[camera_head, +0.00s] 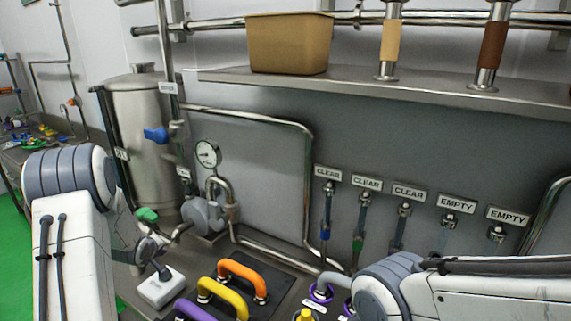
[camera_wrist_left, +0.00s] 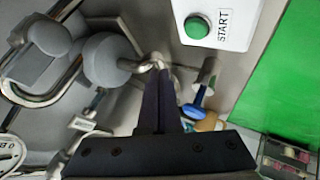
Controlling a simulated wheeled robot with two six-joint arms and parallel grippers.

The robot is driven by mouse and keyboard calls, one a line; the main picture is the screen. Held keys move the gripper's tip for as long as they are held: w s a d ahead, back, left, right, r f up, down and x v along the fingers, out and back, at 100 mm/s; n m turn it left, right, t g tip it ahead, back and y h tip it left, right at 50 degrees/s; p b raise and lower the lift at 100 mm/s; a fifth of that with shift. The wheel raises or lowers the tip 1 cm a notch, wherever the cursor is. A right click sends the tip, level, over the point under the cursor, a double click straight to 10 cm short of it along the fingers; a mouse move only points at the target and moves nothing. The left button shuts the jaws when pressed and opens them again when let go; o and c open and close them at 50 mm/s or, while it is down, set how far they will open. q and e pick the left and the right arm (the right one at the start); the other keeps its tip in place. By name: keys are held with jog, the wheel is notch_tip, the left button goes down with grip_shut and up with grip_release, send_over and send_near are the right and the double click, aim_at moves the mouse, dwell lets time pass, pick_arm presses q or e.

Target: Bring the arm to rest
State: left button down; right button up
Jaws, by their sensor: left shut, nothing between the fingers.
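My left arm comes in from the left in the head view, with its gripper (camera_head: 163,272) low over the white button box (camera_head: 162,289). In the left wrist view the two dark fingers (camera_wrist_left: 160,75) are closed together with nothing between them. There the box (camera_wrist_left: 233,12) carries a green button (camera_wrist_left: 197,25) and a START label, and lies to the right of the fingertips. I cannot tell whether the fingers touch it. My right arm (camera_head: 490,290) enters at the lower right of the head view; its gripper is not visible.
A grey pump (camera_head: 203,216) and a gauge (camera_head: 207,153) stand behind the left gripper, beside a steel tank (camera_head: 140,130). Orange (camera_head: 243,275), yellow (camera_head: 222,295) and purple handles lie on a dark mat. Several CLEAR and EMPTY signs line the wall; a tan bin (camera_head: 288,45) sits on the shelf.

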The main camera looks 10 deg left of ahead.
pick_arm(q)
jog(key=d+r+m+g+h, duration=0.1)
jog(key=d+r+m, duration=0.15)
jog(key=d, duration=0.55)
jog(key=d+r+m+g+h, duration=0.1)
jog(key=d+r+m, duration=0.15)
jog(key=d, duration=0.55)
jog(key=s+d+r+m+g+h, duration=0.1)
jog(key=s+d+r+m, duration=0.15)
jog(key=s+d, duration=0.4)
jog(key=s+d+r+m+g, duration=0.1)
jog(key=s+d+r+m, duration=0.2)
jog(key=d, duration=0.6)
jog(key=s+d+m+g, duration=0.2)
jog(key=s+d+m, duration=0.2)
jog(key=s, duration=0.9)
jog(key=s+d+r+m+g+h+b, duration=0.1)
jog(key=s+d+m, duration=0.4)
jog(key=s, duration=0.7)
jog(key=shift+s+d+r+g, duration=0.25)
jog(key=shift+s+d+g, duration=0.15)
jog(key=shift+g, duration=0.4)
jog(key=shift+a, duration=0.1)
